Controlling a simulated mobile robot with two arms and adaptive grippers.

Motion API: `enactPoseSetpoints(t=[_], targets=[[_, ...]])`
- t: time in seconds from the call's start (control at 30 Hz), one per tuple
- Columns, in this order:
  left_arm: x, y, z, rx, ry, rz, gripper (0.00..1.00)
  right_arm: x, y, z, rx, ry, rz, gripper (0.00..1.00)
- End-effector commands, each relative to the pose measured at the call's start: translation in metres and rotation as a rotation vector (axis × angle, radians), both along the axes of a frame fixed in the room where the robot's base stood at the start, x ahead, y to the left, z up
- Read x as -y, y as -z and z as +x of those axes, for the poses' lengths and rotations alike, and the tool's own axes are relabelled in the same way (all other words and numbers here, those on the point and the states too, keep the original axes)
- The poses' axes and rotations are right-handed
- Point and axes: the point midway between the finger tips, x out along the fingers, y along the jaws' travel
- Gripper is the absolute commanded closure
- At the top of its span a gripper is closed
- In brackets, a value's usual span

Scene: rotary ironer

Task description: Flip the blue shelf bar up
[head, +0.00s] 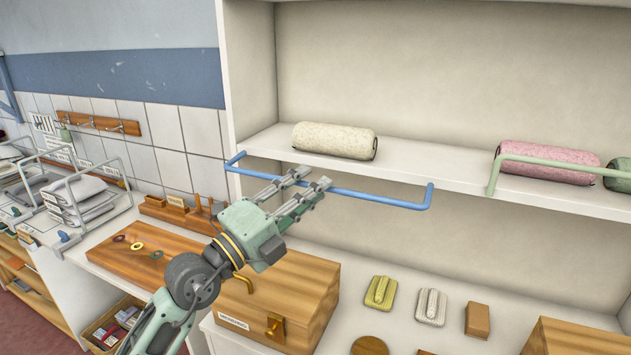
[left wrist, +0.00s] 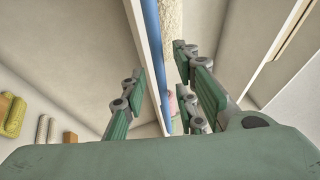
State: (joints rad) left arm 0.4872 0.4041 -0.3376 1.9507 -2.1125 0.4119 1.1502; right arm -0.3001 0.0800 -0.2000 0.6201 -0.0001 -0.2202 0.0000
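The blue shelf bar (head: 385,199) is a U-shaped rod at the front edge of the upper shelf (head: 420,163). It sits low, with its long rod in front of and slightly below the shelf edge. My left gripper (head: 313,177) is at the bar's left-middle part, its fingers spread and reaching across the rod. In the left wrist view the blue bar (left wrist: 152,25) runs between the spread fingers (left wrist: 162,75), beside the white shelf edge. I cannot tell whether a finger touches it. My right gripper is in neither view.
A cream rolled towel (head: 335,141) lies on the shelf behind the bar. A green bar (head: 545,158) stands up before a pink roll (head: 548,172). Below my gripper are a wooden box (head: 290,290) and several small blocks on the counter.

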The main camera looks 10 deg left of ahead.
Motion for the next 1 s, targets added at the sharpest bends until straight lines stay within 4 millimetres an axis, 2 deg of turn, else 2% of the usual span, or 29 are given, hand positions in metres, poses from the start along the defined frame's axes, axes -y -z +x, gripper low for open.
enactPoseSetpoints(t=[0.2, 0.47, 0.77, 1.0], targets=[[0.0113, -0.0050, 0.0129, 0.000, -0.001, 0.000, 0.72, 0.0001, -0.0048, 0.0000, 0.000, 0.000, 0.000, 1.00], [0.0120, -0.0045, 0.0136, 0.001, -0.001, -0.001, 0.72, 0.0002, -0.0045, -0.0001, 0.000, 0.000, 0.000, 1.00], [0.0119, -0.0045, 0.0134, 0.001, -0.001, -0.001, 0.99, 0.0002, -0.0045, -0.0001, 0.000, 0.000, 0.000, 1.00], [0.0119, -0.0040, 0.0135, 0.000, 0.000, 0.000, 1.00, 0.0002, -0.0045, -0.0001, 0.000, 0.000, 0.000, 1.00]])
